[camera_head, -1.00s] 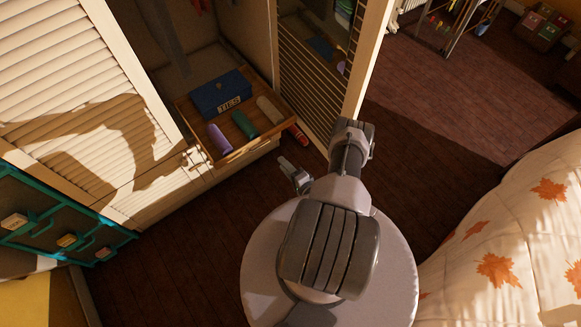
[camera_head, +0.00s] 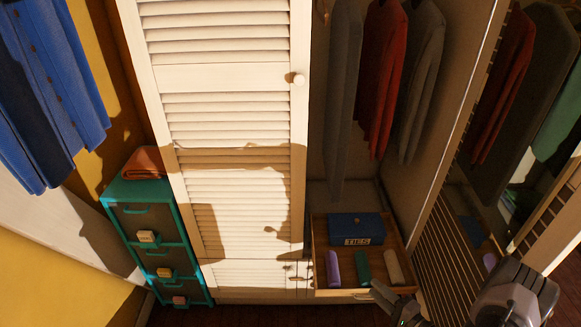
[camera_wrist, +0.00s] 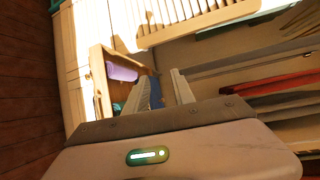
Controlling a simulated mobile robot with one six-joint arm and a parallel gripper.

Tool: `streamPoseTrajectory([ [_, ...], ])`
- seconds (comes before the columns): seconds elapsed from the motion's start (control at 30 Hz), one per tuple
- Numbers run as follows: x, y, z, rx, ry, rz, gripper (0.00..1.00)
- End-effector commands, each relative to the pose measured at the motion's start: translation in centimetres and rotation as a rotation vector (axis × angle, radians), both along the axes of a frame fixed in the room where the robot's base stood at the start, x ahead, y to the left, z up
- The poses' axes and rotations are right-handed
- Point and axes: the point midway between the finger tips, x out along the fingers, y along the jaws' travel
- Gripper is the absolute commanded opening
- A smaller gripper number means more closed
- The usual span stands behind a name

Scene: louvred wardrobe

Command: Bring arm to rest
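My gripper (camera_head: 384,294) is at the bottom of the head view, in front of the open drawer (camera_head: 372,292), partly cut off by the frame edge. My arm (camera_head: 515,296) shows at the lower right. In the wrist view, the two fingers of my gripper (camera_wrist: 163,92) stand apart with nothing held between them. Beyond them is the drawer (camera_wrist: 101,78) with a purple roll (camera_wrist: 122,73).
The drawer holds a blue box (camera_head: 356,228) marked TIES and purple (camera_head: 333,268), green (camera_head: 363,266) and beige (camera_head: 394,266) rolls. A louvred door (camera_head: 232,200) stands left of hanging clothes (camera_head: 381,75). A teal-framed drawer unit (camera_head: 152,235) stands farther left.

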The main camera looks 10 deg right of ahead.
Motion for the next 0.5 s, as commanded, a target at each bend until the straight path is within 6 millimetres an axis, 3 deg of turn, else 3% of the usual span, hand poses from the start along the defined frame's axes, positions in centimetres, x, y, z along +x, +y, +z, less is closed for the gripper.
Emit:
streamPoseTrajectory([
  [0.03, 2.3, 2.0, 4.8, -0.008, 0.018, 0.147, 0.30],
  [0.1, 4.0, 6.1, 11.0, -0.016, 0.084, 0.354, 0.30],
  [0.2, 4.0, 12.9, 19.3, -0.089, 0.225, 0.614, 0.30],
  [0.27, 2.7, 16.9, 23.4, -0.168, 0.323, 0.734, 0.30],
  [0.4, -3.1, 24.0, 30.8, -0.437, 0.527, 0.877, 0.30],
  [0.5, -7.9, 26.8, 34.3, -0.668, 0.605, 0.855, 0.30],
])
